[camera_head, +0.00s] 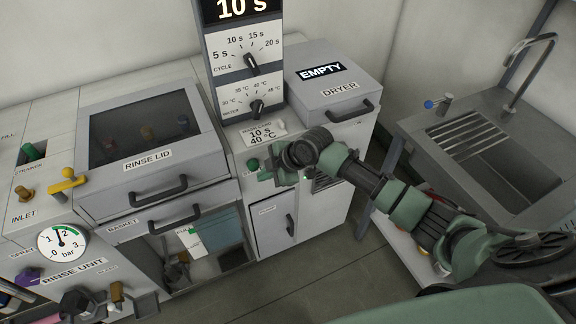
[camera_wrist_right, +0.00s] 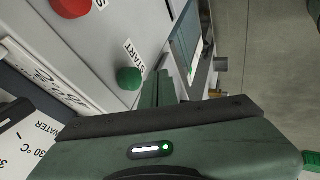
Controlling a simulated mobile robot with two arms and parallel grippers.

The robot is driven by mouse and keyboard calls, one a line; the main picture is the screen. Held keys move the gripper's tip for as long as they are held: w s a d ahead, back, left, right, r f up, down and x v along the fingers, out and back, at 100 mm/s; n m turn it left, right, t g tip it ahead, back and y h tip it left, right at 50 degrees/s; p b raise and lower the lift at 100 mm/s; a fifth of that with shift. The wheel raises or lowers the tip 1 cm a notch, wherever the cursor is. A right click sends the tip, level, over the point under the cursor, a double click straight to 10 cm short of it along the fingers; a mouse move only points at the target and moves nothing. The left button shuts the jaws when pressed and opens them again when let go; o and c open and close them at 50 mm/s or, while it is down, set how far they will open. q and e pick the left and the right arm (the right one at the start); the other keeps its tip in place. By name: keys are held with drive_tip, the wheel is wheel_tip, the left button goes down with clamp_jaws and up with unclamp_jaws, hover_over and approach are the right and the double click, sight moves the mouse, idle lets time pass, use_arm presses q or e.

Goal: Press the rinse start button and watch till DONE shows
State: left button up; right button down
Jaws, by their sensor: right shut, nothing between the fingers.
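In the right wrist view the green button (camera_wrist_right: 129,78) sits by a START label, just left of the shut fingers (camera_wrist_right: 160,88). I cannot tell whether the fingertips touch it. The right gripper is shut and empty. The display (camera_head: 240,8) at the top of the panel reads 10 s; its upper part is cut off. A card (camera_head: 263,133) reads 10 s, 40 °C. My left gripper is not in view.
A red button (camera_wrist_right: 70,8) is near the green one. The cycle dial (camera_head: 250,62) and water dial (camera_head: 257,107) are on the panel. The rinse lid (camera_head: 150,165) is shut. The dryer (camera_head: 330,85) shows EMPTY.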

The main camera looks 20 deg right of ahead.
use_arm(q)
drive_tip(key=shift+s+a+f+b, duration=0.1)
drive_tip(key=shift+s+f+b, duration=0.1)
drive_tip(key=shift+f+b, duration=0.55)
use_arm(e)
drive_tip(key=v, duration=1)
drive_tip(key=shift+s, duration=0.1)
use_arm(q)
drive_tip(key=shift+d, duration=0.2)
